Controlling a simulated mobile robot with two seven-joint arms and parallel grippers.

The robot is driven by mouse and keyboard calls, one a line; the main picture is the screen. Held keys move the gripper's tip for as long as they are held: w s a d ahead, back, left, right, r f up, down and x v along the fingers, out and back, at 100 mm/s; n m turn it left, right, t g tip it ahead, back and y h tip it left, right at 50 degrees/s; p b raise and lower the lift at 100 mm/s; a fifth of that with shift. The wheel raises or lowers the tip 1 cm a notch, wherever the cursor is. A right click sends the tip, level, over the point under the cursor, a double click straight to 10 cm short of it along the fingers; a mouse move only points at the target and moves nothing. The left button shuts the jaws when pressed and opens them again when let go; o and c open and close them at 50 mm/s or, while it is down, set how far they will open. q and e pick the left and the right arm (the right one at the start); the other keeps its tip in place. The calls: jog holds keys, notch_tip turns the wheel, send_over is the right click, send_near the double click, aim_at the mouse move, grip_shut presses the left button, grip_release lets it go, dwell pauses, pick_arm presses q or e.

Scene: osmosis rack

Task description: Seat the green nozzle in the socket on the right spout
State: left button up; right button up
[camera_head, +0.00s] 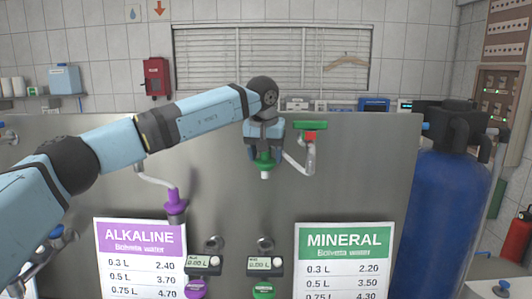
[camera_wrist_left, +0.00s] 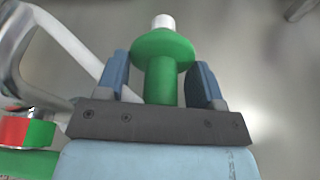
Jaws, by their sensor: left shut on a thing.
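The green nozzle (camera_head: 265,161) has a wide flange and a white tip. My left gripper (camera_head: 264,152) is shut on it and holds it upright with the white tip down in the head view. In the left wrist view the green nozzle (camera_wrist_left: 165,60) sits between the two blue fingers of my left gripper (camera_wrist_left: 168,85). The right spout (camera_head: 295,161) is a pale bent tube that runs from the green-handled tap to just behind my gripper. It also shows in the left wrist view (camera_wrist_left: 85,50). Its socket is hidden, so I cannot tell whether the nozzle touches it.
The tap with a green handle (camera_head: 310,125) is close to the right of my gripper. A purple nozzle (camera_head: 175,203) hangs on the left spout (camera_head: 155,180). A blue tank (camera_head: 440,220) stands at the right.

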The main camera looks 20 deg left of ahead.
aim_at(266, 176)
pick_arm(q)
jog(key=shift+f, duration=0.75)
jog(key=shift+f+b, duration=0.55)
jog(key=shift+f, duration=0.3)
jog(key=shift+f+b, duration=0.65)
jog(key=shift+f, duration=0.85)
jog(key=shift+f+b, duration=3)
jog(key=shift+f, duration=3.8)
pick_arm(e)
notch_tip(266, 176, down, 7)
jog(key=a, duration=0.1)
jog(key=shift+n+y, duration=0.3)
jog(key=shift+n, duration=0.1)
pick_arm(q)
jog(key=shift+f, duration=0.35)
pick_arm(e)
jog(key=shift+w+f, duration=0.1)
jog(key=shift+f, duration=0.05)
pick_arm(q)
jog(key=shift+f+b, duration=0.65)
jog(key=shift+f, duration=0.4)
pick_arm(e)
jog(key=shift+f, duration=0.45)
pick_arm(q)
jog(key=shift+f, duration=0.1)
pick_arm(e)
jog(key=shift+f, duration=0.1)
